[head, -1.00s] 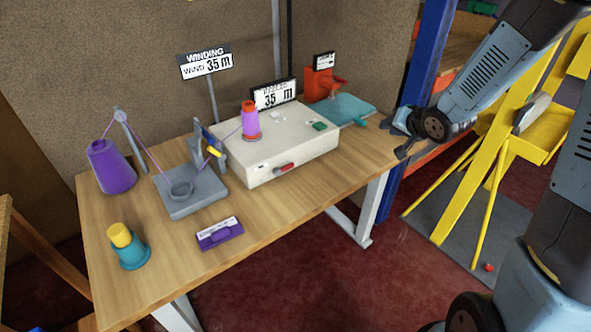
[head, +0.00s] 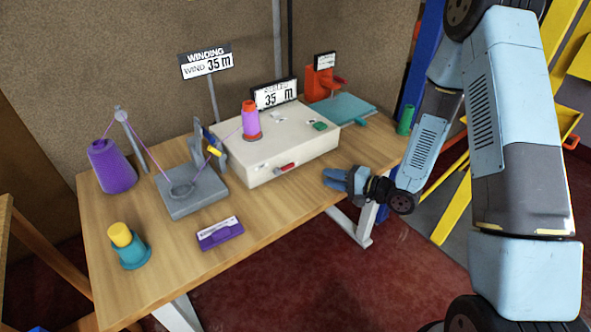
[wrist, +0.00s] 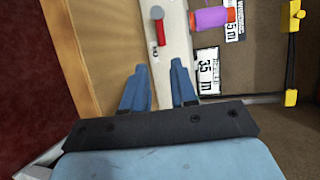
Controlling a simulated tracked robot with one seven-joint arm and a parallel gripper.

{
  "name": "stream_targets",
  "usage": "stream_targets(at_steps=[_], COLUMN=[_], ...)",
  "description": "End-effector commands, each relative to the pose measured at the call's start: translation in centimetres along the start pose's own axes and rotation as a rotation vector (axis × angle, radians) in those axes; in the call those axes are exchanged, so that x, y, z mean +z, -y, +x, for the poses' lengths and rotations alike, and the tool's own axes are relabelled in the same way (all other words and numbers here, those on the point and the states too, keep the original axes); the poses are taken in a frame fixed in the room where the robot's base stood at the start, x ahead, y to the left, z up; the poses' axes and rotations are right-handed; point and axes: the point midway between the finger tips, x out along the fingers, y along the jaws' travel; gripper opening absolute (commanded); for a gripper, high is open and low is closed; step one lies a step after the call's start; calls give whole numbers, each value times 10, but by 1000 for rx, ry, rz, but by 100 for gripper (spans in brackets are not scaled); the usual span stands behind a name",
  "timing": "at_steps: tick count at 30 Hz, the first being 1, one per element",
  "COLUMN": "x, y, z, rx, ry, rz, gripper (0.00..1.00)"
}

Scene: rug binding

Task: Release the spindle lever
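The spindle lever (head: 286,168) is a small red handle on the front face of the white winding machine (head: 262,163). In the wrist view the red lever (wrist: 160,32) lies beyond my fingertips, with a grey round end. My gripper (head: 337,179) is at the table's front edge, right of the lever and apart from it. In the wrist view my gripper (wrist: 158,72) has its two blue fingers spread, with nothing between them. A purple spool with red ends (head: 251,118) stands on top of the machine; it also shows in the wrist view (wrist: 212,18).
A purple yarn cone (head: 112,168), a grey thread guide stand (head: 190,200), a yellow-topped teal cone (head: 132,250) and a purple labelled block (head: 220,234) stand on the wooden table (head: 180,262). A teal board (head: 343,106) and green cylinder (head: 405,120) are at the right.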

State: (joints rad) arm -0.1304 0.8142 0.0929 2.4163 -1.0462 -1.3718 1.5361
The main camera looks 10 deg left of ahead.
Motion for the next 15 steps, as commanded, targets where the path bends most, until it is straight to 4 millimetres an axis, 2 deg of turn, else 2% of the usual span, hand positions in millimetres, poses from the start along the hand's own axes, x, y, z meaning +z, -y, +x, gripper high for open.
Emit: stream_targets(at_steps=[5, 15], x=[1, 0], y=[0, 0], z=[15, 65], rx=[-2, -2], ry=[3, 3], rz=[2, -1], gripper=[27, 27])
